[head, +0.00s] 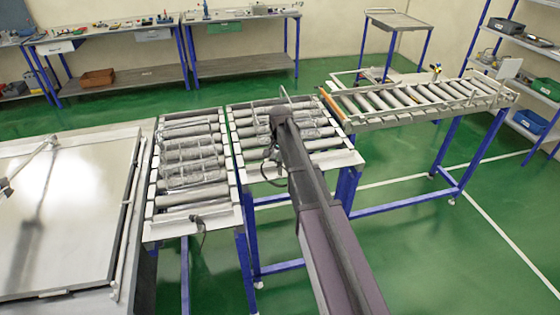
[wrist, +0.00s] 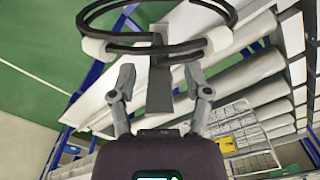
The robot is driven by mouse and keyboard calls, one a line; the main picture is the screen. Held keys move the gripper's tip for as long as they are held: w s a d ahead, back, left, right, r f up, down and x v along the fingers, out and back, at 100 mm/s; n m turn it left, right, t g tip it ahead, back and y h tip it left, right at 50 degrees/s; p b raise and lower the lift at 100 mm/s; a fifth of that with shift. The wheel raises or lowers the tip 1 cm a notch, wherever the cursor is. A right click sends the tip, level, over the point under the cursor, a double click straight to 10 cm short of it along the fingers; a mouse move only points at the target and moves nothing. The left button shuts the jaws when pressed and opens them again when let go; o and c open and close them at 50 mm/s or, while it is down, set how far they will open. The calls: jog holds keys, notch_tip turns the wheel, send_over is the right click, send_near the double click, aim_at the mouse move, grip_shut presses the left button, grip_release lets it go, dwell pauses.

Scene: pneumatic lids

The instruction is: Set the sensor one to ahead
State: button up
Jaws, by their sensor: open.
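My gripper (wrist: 161,84) is open in the wrist view, its two grey fingers apart. A narrow grey upright bracket (wrist: 160,85) shows between the fingertips; I cannot tell whether they touch it. A dark curved loop (wrist: 155,50) with pale rounded ends lies beyond them. No label shows which part is sensor one. In the head view, my arm reaches over the middle roller conveyor (head: 240,158), and its end hides part of that conveyor. A small dark part with a cable (head: 272,168) sits beside my arm there.
A second roller conveyor (head: 190,221) stands to the left, beside a large flat metal lid (head: 65,210). Another conveyor (head: 405,112) runs to the right, with a small yellow-and-black part (head: 437,72) at its far side. Green floor (head: 440,230) is clear at the lower right.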

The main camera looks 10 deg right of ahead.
grip_shut()
jog(key=shift+n, duration=0.3)
jog(key=n, duration=0.3)
jog(key=shift+n, duration=2)
